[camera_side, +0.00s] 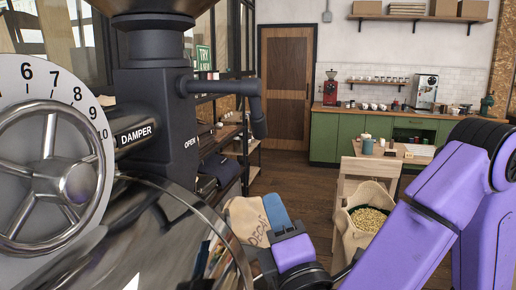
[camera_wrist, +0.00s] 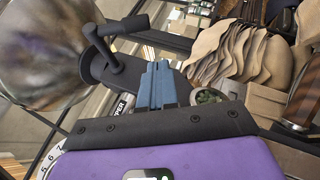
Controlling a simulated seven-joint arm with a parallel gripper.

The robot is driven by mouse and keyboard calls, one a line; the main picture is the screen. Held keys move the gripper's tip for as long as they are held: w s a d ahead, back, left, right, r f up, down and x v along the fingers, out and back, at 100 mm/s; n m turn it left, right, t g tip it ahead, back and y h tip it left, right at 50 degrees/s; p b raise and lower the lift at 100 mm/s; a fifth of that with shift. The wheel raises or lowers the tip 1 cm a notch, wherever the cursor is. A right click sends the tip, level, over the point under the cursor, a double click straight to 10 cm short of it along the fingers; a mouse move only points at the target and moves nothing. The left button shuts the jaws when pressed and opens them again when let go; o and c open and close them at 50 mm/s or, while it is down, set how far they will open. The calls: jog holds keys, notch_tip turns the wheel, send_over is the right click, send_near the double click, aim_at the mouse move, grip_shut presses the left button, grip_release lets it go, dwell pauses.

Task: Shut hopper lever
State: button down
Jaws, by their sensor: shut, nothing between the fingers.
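The hopper lever (camera_side: 225,86) is a black bar reaching right from the dark neck under the hopper, with a grip hanging from its end. An OPEN label (camera_side: 190,143) is on the neck below it. In the wrist view the lever (camera_wrist: 101,46) is just left of my fingertips, beside the metal hopper (camera_wrist: 45,50). My gripper (camera_side: 271,202), with blue fingers, is below the lever's grip in the side view, with a visible gap. In the wrist view my gripper (camera_wrist: 155,68) is shut and empty; whether it touches the lever there is unclear.
The damper dial (camera_side: 55,170) and the roaster's round glossy front (camera_side: 150,240) are at the left. A DECAF sack (camera_side: 245,220) is behind my gripper, and an open sack of beans (camera_side: 365,215) is to its right. Open room lies right of the lever.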

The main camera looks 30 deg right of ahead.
aim_at(266, 128)
jog(key=w+d+r+t+y, duration=0.1)
jog(key=w+d+r, duration=0.1)
jog(key=w+r, duration=0.5)
jog(key=shift+w+d+r, duration=0.15)
jog(key=shift+w+d, duration=0.15)
jog(key=shift+w, duration=1)
jog(key=shift+w+d, duration=0.1)
jog(key=shift+w+d+r, duration=0.2)
jog(key=shift+w+d, duration=0.5)
jog(key=shift+d, duration=0.05)
jog(key=w+d+r, duration=0.2)
jog(key=shift+w+d, duration=0.3)
jog(key=shift+w+d+r, duration=0.35)
jog(key=shift+r, duration=0.25)
jog(key=shift+w+d+r, duration=0.3)
jog(key=shift+w+r, duration=0.05)
jog(key=shift+r, duration=0.3)
jog(key=shift+w+d+r, duration=0.35)
jog(key=shift+r, duration=0.25)
